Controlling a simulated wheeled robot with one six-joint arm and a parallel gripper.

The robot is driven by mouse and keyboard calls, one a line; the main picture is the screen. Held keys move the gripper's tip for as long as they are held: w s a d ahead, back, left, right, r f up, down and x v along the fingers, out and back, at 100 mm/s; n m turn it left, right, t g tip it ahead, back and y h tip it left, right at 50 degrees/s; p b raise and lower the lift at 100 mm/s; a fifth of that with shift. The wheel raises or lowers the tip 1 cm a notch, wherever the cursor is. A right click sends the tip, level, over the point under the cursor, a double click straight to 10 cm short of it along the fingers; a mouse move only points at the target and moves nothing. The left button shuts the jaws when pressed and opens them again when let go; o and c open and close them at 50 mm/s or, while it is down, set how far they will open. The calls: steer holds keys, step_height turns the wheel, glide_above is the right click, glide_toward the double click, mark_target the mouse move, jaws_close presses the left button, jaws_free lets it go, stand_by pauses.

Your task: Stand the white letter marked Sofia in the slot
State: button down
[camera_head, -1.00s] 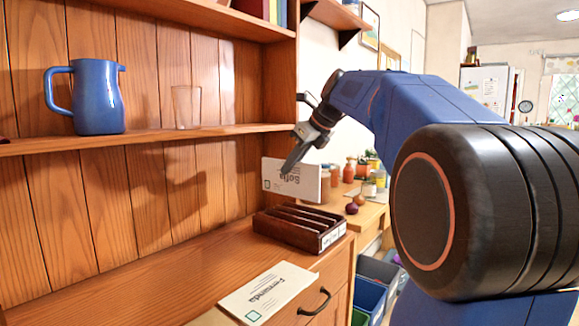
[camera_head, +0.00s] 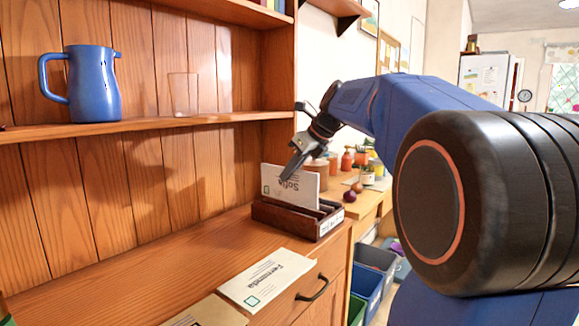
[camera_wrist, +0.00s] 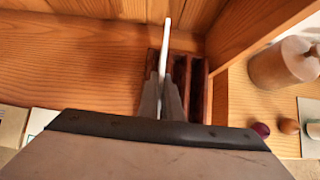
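The white letter marked Sofia (camera_head: 277,184) stands upright, its print upside down. Its lower edge is hidden behind the near wall of the dark wooden letter rack (camera_head: 296,222). My gripper (camera_head: 291,172) is shut on the letter's upper part. In the wrist view the letter (camera_wrist: 165,42) shows edge-on between the two fingers (camera_wrist: 161,100), over the left part of the rack (camera_wrist: 204,92). The compartments to its right look empty. Whether the letter touches the rack floor is hidden.
A white letter marked Fernanda (camera_head: 266,279) lies flat on the counter, with a tan envelope (camera_head: 207,313) at the front edge. A blue pitcher (camera_head: 93,85) and a clear glass (camera_head: 183,95) stand on the shelf above.

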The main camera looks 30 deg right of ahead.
mark_target(290, 191)
steer(key=shift+f, duration=3.1)
steer(key=c, duration=1.9)
jaws_free()
steer(key=shift+o, duration=0.2)
steer(key=v, duration=1.7)
steer(key=shift+r, duration=0.15)
steer(key=shift+s+d, duration=0.1)
steer(key=shift+s, duration=0.1)
